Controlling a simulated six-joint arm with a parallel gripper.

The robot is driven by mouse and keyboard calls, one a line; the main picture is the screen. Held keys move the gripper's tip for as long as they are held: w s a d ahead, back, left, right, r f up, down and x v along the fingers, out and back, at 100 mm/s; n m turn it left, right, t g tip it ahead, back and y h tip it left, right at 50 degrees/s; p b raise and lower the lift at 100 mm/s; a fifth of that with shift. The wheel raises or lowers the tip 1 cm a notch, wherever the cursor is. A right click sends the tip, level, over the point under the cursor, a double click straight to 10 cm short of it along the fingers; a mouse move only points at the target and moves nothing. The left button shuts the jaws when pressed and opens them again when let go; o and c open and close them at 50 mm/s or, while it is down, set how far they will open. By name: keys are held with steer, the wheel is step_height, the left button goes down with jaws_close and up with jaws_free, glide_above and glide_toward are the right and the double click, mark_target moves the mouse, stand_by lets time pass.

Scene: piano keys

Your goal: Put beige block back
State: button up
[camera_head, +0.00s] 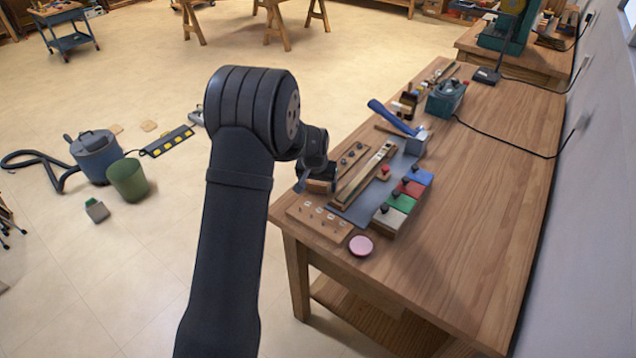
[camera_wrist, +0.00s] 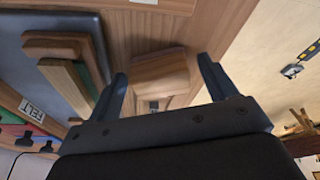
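A beige block (camera_head: 388,220) with a dark knob sits at the near end of a row with green (camera_head: 400,202), red (camera_head: 411,188) and blue (camera_head: 420,176) blocks on the wooden table. My gripper (camera_head: 318,182) is at the table's left edge, left of this row and apart from it. In the wrist view my gripper (camera_wrist: 165,78) is open, with its two fingers spread to either side of a brown wooden block (camera_wrist: 160,70). Gaps show between that block and the fingers. Whether the fingers reach down around it I cannot tell.
A grey board (camera_head: 352,215) carries long wooden strips (camera_head: 364,175) between my gripper and the coloured row. A wooden strip with pegs (camera_head: 319,222) and a pink disc (camera_head: 360,245) lie nearer. The table's right side is clear.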

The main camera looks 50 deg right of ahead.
mark_target(318, 182)
steer(key=shift+r, duration=0.1)
steer(key=v, duration=1.2)
steer(key=shift+d, duration=0.1)
steer(key=x, duration=1.1)
steer(key=shift+f, duration=0.4)
steer(key=shift+w+r, duration=0.1)
steer(key=shift+r, duration=1.2)
steer(key=shift+f, duration=0.1)
